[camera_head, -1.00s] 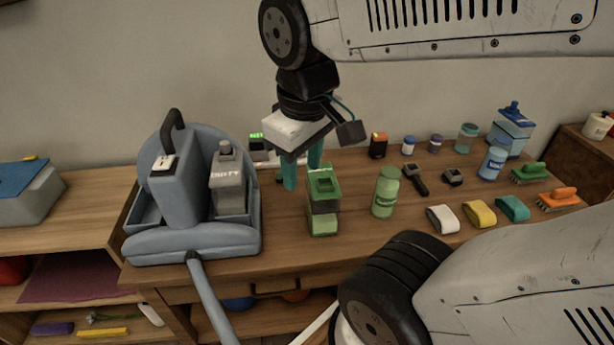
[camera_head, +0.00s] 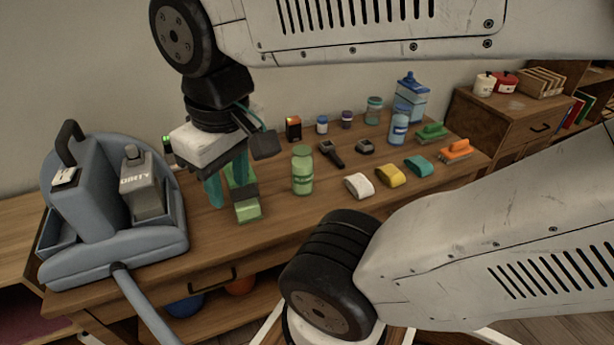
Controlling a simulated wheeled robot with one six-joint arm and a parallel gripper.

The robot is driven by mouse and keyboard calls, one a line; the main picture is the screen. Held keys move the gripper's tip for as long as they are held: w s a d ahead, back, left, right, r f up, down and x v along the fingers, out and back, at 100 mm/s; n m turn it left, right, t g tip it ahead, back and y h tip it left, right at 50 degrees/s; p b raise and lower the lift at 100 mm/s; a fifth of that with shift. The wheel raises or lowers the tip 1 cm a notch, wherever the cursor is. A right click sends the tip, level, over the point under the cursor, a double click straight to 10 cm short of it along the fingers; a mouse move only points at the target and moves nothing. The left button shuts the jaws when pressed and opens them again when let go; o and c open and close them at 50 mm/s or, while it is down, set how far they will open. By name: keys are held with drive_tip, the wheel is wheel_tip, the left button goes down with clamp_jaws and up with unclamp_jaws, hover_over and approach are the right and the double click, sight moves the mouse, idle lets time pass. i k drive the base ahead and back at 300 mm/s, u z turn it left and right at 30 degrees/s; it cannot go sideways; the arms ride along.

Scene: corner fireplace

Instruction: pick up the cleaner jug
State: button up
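The blue jug (camera_head: 410,97), which looks like the cleaner jug, stands upright at the back right of the wooden table, with a darker blue cap. A smaller blue bottle (camera_head: 398,128) stands in front of it and hides part of it. My gripper (camera_head: 227,180) points down over the left middle of the table, far to the left of the jug. Its two teal fingers are apart with nothing clearly held between them. The right finger overlaps a green box (camera_head: 247,209) in the picture; I cannot tell whether they touch.
A grey-blue carpet cleaner (camera_head: 110,255) fills the table's left end, with a tank marked DIRTY. A green bottle (camera_head: 302,172), several small jars, sponges and brushes stand between my gripper and the jug. A wooden cabinet (camera_head: 505,120) stands at the right.

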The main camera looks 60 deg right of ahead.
sight(302, 159)
drive_tip(key=z, duration=1.15)
